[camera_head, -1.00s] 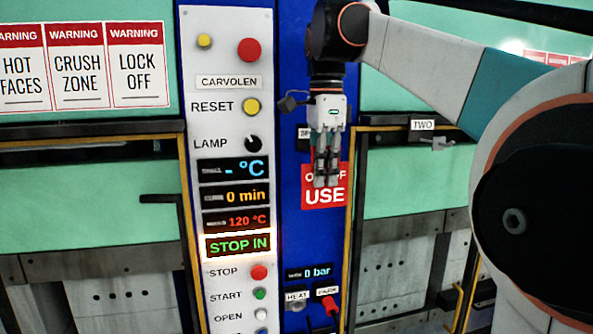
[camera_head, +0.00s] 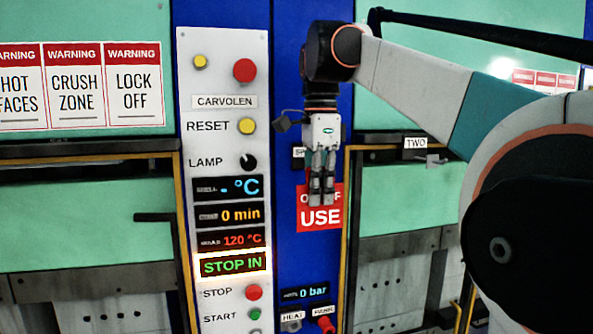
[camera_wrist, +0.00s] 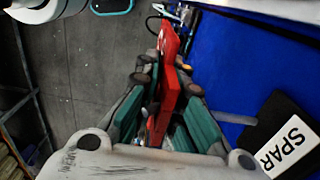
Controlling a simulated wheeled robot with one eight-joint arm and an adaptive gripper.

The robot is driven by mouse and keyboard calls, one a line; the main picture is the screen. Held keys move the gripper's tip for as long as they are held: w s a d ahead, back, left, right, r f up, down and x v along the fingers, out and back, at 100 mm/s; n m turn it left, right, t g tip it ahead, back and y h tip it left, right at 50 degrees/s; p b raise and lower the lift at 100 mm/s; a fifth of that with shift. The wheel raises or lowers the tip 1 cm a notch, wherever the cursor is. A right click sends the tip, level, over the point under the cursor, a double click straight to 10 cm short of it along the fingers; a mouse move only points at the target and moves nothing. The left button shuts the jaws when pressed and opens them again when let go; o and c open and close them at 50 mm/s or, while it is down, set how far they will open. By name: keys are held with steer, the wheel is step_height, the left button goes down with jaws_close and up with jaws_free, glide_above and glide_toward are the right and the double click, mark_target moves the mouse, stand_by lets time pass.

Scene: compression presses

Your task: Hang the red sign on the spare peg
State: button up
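The red sign (camera_head: 319,218), with "USE" legible and the upper line partly covered, is upright in front of the blue panel, right of the control strip. My gripper (camera_head: 322,198) points down over its upper middle, with one finger side in front of its face. In the wrist view the sign (camera_wrist: 171,75) shows edge-on between both fingers (camera_wrist: 166,80), which appear closed on it. A label, cut off as "SPAR", shows in the wrist view (camera_wrist: 285,146); in the head view the label (camera_head: 298,157) is partly covered by my gripper.
The control strip (camera_head: 224,100) with buttons and displays stands to the left. Below the sign are the bar display (camera_head: 304,293) and the HEAT and PARK controls (camera_head: 325,323). A label TWO (camera_head: 415,143) marks the press on the right.

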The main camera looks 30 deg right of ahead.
step_height(320, 180, up, 12)
steer(key=shift+f, duration=0.1)
stand_by(0.4)
steer(key=s+a+f+n+t+b, duration=0.1)
steer(key=a+f+n+b, duration=0.3)
steer(key=f, duration=0.6)
steer(key=s+a+f+n+b, duration=0.1)
steer(key=a+f+n+b, duration=0.2)
steer(key=a+f+b, duration=0.55)
steer(key=s+a+f+n+t+b, duration=0.1)
steer(key=a+f+n+b, duration=0.2)
steer(key=f, duration=0.8)
steer(key=s+f+n+t+b, duration=0.1)
steer(key=s+f+n+b, duration=0.2)
steer(key=f, duration=1.1)
steer(key=s+f+n+t+b, duration=0.2)
steer(key=f+b, duration=0.5)
steer(key=f, duration=0.8)
steer(key=s+f+n+t+b, duration=0.2)
steer(key=s+f+n+b, duration=0.3)
steer(key=f, duration=0.9)
steer(key=shift+a+f+n+b, duration=0.2)
steer(key=shift+f+n+b, duration=0.05)
steer(key=shift+n+b, duration=0.25)
